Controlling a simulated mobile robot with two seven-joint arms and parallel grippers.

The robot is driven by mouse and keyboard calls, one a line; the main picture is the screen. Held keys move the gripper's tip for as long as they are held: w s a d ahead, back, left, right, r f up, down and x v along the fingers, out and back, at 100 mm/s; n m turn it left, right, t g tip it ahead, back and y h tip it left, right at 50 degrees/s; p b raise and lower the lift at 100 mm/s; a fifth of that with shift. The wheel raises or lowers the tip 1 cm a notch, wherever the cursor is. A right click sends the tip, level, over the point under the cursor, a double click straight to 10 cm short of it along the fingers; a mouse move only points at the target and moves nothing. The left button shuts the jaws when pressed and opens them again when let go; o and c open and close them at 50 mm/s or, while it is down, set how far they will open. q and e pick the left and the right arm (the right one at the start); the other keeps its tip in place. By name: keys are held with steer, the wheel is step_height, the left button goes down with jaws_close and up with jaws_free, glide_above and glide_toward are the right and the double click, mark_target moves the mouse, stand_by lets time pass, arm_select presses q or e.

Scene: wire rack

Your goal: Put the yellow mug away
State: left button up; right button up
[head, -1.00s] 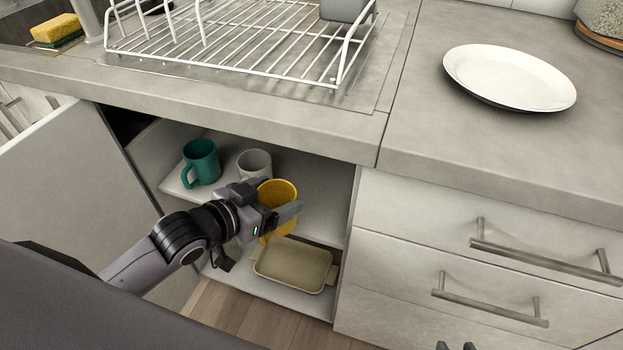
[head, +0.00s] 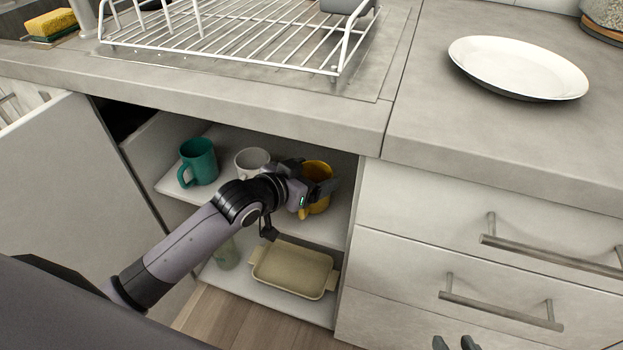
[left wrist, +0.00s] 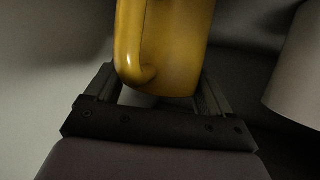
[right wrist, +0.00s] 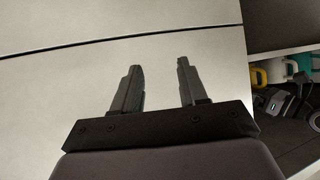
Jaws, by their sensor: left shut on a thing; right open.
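The yellow mug (head: 316,172) is inside the open cabinet, at the right end of the upper shelf (head: 240,198). My left gripper (head: 322,186) is shut on it, reaching in from the left. In the left wrist view the yellow mug (left wrist: 170,45) stands between the two fingers, its handle towards the camera. I cannot tell whether its base touches the shelf. My right gripper (right wrist: 158,88) is open and empty in front of a pale drawer front; its fingertips (head: 455,343) just show at the bottom of the head view.
A teal mug (head: 199,160) and a white mug (head: 251,160) stand on the same shelf, left of the yellow mug. A beige baking dish (head: 292,270) and a glass (head: 227,253) are below. The cabinet door (head: 75,190) is open at left. A plate (head: 518,66) lies on the counter.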

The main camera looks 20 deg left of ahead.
arm_select(q)
steer(key=shift+f, duration=0.1)
arm_select(e)
steer(key=shift+w+a+r, duration=0.15)
steer(key=shift+a+r, duration=0.05)
steer(key=shift+r, duration=0.25)
arm_select(q)
steer(key=o, duration=1.1)
steer(key=shift+f, duration=0.1)
arm_select(e)
steer(key=shift+f, duration=0.1)
